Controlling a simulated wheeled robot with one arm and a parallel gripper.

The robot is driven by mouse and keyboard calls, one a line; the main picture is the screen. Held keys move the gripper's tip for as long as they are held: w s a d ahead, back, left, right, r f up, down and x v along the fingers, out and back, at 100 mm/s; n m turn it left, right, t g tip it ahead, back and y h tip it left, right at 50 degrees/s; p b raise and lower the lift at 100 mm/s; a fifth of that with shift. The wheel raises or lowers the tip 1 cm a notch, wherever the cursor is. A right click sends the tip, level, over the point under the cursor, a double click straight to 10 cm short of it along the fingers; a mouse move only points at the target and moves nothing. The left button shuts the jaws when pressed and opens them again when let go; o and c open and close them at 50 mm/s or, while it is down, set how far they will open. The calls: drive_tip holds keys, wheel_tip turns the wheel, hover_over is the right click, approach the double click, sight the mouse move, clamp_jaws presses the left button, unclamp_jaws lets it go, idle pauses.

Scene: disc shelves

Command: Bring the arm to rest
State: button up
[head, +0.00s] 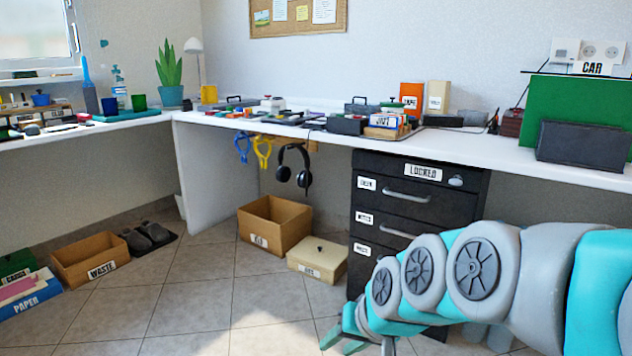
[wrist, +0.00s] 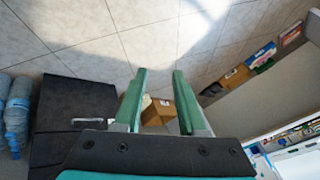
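My arm reaches in from the right in the head view, bent low in front of the black drawer cabinet (head: 420,200). My gripper (head: 360,342) is at the bottom of the head view, partly cut off by the frame edge. In the wrist view my gripper (wrist: 158,75) shows two green fingers standing apart with only floor between their tips. It holds nothing. The cabinet also shows in the wrist view (wrist: 75,105), left of the fingers.
An open cardboard box (head: 275,226) and a lidded cream box (head: 318,259) stand on the floor left of the cabinet. A waste box (head: 92,262) is further left. The white desk (head: 480,147) above is crowded. The tiled floor (head: 190,310) in front is clear.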

drive_tip(key=s+d+f+g+h, duration=0.25)
drive_tip(key=s+d, duration=0.35)
drive_tip(key=s, duration=0.5)
drive_tip(key=s+d+f+g+h, duration=0.25)
drive_tip(key=s+d+g, duration=0.2)
drive_tip(key=s, duration=0.75)
drive_tip(key=s+p+v, duration=0.2)
drive_tip(key=p+v, duration=0.9)
drive_tip(key=p, duration=0.2)
drive_tip(key=shift+w+d+r+y, duration=0.25)
drive_tip(key=shift+w+d+y, duration=0.15)
drive_tip(key=shift+d, duration=0.2)
